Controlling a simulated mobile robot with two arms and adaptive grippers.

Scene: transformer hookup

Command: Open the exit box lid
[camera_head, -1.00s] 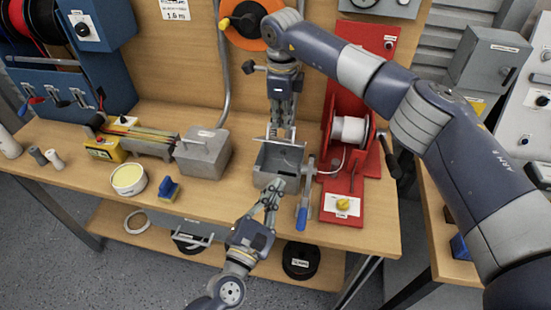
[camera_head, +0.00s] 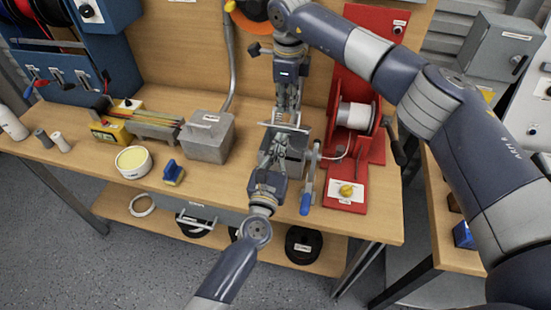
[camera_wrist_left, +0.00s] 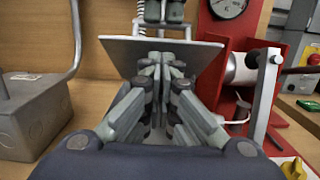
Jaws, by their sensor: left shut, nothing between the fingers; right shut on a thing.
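My right gripper (camera_head: 288,112) is shut on a thin grey plate (camera_wrist_left: 175,52). My left gripper (camera_head: 277,135) is shut and empty, its fingertips close to the plate's underside; contact is unclear. Another grey box (camera_head: 297,145), largely hidden, sits beneath the grippers.
A red stand with a white spool (camera_head: 356,117) and a blue-handled lever (camera_head: 306,197) are close on the right. A yellow-filled tub (camera_head: 133,161) and a blue block (camera_head: 173,173) lie front left. My right arm spans the upper right.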

